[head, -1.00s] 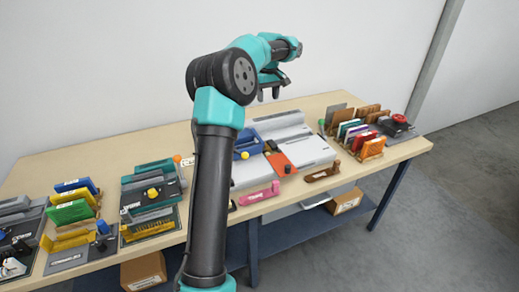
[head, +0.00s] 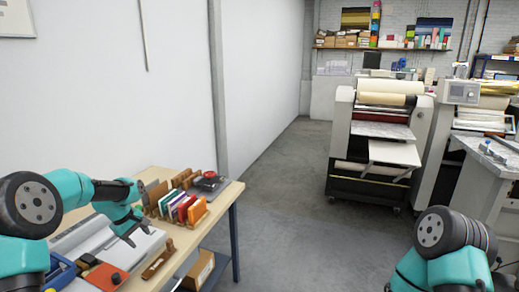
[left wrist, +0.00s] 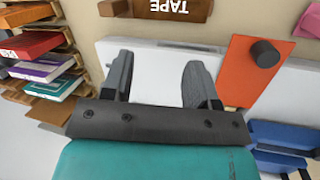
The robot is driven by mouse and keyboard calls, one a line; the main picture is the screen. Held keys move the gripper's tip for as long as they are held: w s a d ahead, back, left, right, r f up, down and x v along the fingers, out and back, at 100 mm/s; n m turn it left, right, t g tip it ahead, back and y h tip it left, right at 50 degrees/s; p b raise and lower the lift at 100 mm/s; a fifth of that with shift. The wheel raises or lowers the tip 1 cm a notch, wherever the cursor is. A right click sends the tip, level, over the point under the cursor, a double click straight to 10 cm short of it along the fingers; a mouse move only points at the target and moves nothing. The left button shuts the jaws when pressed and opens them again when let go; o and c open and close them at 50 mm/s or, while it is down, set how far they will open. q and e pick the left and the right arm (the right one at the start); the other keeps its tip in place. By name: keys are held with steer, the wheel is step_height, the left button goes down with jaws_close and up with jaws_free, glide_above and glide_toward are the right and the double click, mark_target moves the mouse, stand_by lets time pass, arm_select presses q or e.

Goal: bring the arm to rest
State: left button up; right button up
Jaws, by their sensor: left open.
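My left gripper (head: 130,236) shows in the head view at lower left, above the right part of the wooden table (head: 227,190). In the left wrist view my left gripper (left wrist: 160,70) has its two fingers apart with nothing between them. They are over a white-grey flat device (left wrist: 160,92). My right arm's dark joint (head: 442,230) shows at the lower right of the head view, but its gripper is out of view.
Near the left gripper are an orange board with a dark knob (left wrist: 245,72), a wooden TAPE holder (left wrist: 182,9) and a rack of coloured pads (head: 186,208). Floor (head: 290,195) is clear right of the table. A large roller machine (head: 375,145) stands beyond.

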arm_select(q)
steer(key=shift+m+h, duration=0.4)
steer(key=d+f, duration=0.4)
steer(key=d, duration=0.1)
steer(key=s+d+f, duration=0.1)
steer(key=d+f, duration=0.2)
steer(key=shift+d+f, duration=0.1)
steer(key=shift+d, duration=0.15)
steer(key=s+d+f+m, duration=0.2)
steer(key=s+d+f, duration=0.45)
steer(key=f, duration=0.35)
steer(key=s+d+f+m, duration=0.2)
steer(key=s+d+f, duration=0.1)
steer(key=s, duration=0.4)
steer(key=s+d+f+m, duration=0.2)
steer(key=s+f+m, duration=0.1)
steer(key=s+f, duration=0.2)
steer(key=s+d+f+m+g, duration=0.1)
steer(key=s+d+f+m, duration=0.1)
steer(key=s, duration=0.7)
step_height(320, 180, down, 2)
steer(key=shift+s+d+f+m, duration=0.1)
steer(key=shift+s+d+m, duration=0.2)
steer(key=shift+d, duration=0.55)
steer(key=shift+a, duration=0.1)
